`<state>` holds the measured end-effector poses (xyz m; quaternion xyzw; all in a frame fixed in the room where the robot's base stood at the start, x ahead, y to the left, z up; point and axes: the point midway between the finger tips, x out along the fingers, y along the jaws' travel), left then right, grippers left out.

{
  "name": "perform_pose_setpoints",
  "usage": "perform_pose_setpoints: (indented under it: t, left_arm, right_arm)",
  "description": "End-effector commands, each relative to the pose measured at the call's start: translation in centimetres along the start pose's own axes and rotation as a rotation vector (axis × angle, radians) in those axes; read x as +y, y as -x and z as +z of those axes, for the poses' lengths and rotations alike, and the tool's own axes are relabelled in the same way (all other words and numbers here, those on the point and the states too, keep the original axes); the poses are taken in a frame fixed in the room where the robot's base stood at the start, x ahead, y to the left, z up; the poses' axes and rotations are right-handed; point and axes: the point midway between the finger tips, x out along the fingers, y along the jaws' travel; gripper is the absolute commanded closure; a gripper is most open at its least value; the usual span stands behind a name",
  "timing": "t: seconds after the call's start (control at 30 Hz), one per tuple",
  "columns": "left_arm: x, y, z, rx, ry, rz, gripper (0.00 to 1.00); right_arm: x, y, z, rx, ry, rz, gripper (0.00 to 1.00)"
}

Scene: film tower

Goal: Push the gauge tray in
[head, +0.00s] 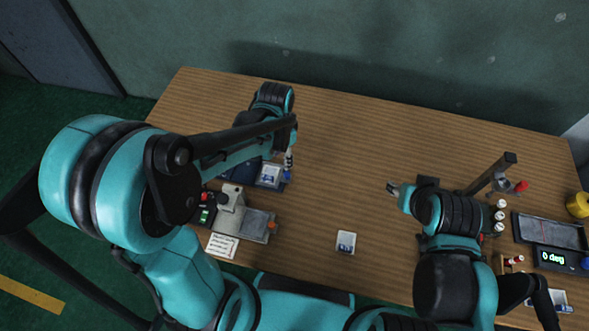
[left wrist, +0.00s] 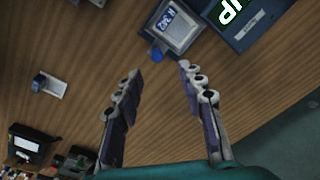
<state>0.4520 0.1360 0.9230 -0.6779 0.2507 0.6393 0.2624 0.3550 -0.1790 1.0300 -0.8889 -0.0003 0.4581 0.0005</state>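A navy box (left wrist: 250,20) with a lit display showing "UP" stands beside a pale tray (left wrist: 168,27) with a blue knob (left wrist: 157,55) in the left wrist view. The tray holds a labelled blue-and-white card. I take this to be the gauge tray; it also shows in the head view (head: 270,175), standing out from the box, which my left arm partly hides. My left gripper (left wrist: 160,85) is open and empty, its fingers apart, with the knob ahead of the gap. It also shows in the head view (head: 289,160). My right gripper (head: 392,188) is over the table; its opening is unclear.
A grey device (head: 255,223) with an orange knob stands nearer me, beside a written note (head: 222,246). A loose card (head: 346,243) lies mid-front. A post (head: 490,173), white canisters and a display unit (head: 553,258) stand at right. The table's middle is clear.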

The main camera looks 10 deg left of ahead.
Motion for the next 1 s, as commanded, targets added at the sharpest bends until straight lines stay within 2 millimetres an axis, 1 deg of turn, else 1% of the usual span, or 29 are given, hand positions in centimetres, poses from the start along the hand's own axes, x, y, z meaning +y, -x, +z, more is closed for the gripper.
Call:
perform_pose_setpoints:
  t: [0.03, 0.1, 0.27, 0.37, 0.5, 0.63, 0.8, 1.0]
  left_arm:
    - [0.0, -0.8, -0.4, -0.017, -0.027, 0.013, 0.61]
    - [0.0, -1.6, -0.6, -0.034, -0.056, 0.027, 0.61]
    - [0.1, -3.0, -0.7, -0.047, -0.079, 0.038, 0.61]
    - [0.1, -4.4, -0.6, -0.047, -0.079, 0.038, 0.61]
    - [0.2, -6.9, -0.5, -0.046, -0.078, 0.038, 0.61]
    - [0.2, -8.7, -0.4, -0.046, -0.077, 0.037, 0.61]
    - [0.3, -9.9, -0.3, -0.046, -0.077, 0.037, 0.61]
    - [0.3, -9.9, -0.3, -0.046, -0.077, 0.037, 0.61]
  right_arm:
    - [0.0, 0.0, 0.0, 0.000, 0.000, 0.000, 0.60]
    - [0.0, 0.1, 0.0, 0.000, 0.000, 0.000, 0.60]
    - [0.0, -0.2, 0.2, 0.000, 0.000, 0.000, 0.60]
    - [0.0, -0.8, 0.6, 0.000, 0.000, 0.000, 0.60]
    - [0.0, -1.6, 1.2, 0.000, 0.000, 0.000, 0.60]
    - [0.0, -2.2, 1.6, 0.000, 0.000, 0.000, 0.60]
    - [0.0, -2.6, 1.8, 0.000, 0.000, 0.000, 0.60]
    - [0.0, -2.5, 1.8, 0.000, 0.000, 0.000, 0.60]
